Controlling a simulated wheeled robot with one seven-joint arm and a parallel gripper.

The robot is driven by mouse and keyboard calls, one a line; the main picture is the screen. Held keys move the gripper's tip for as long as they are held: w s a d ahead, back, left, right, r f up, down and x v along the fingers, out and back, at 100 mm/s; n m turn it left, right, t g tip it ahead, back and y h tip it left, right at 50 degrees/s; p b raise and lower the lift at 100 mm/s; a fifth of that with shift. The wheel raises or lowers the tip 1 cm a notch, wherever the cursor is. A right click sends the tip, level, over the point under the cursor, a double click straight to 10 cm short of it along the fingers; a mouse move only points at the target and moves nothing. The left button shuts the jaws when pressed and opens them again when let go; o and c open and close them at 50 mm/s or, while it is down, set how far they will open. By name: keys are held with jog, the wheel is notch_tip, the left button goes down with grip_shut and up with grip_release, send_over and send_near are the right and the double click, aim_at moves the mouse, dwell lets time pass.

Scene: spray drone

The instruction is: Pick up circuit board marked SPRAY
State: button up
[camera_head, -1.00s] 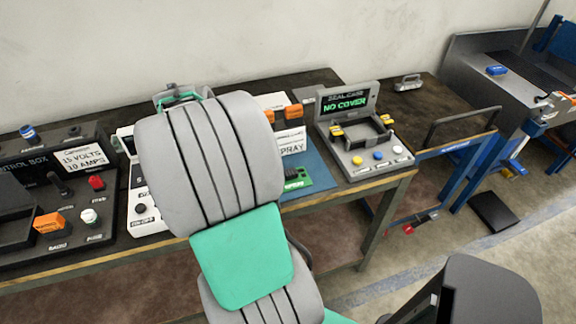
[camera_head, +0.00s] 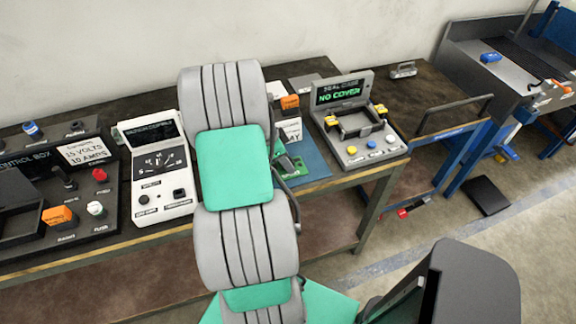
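A green circuit board (camera_head: 297,166) lies on a blue mat (camera_head: 315,165) on the workbench, just right of my arm. My arm covers its left part. Above it stands a white card (camera_head: 291,130), of which only the end of the lettering shows; it read SPRAY in the earlier view. My grey and green arm rises across the middle of the picture in front of the mat's left side. My gripper is hidden behind the arm, so its fingers and anything in them cannot be seen.
A white instrument panel (camera_head: 160,170) stands left of my arm, beside a dark control box (camera_head: 60,190). A grey seal-case station (camera_head: 358,135) reading NO COVER stands right of the mat. An orange block (camera_head: 290,101) sits behind the card.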

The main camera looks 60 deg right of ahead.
grip_shut()
dwell(0.3)
jog(key=shift+r, duration=0.2)
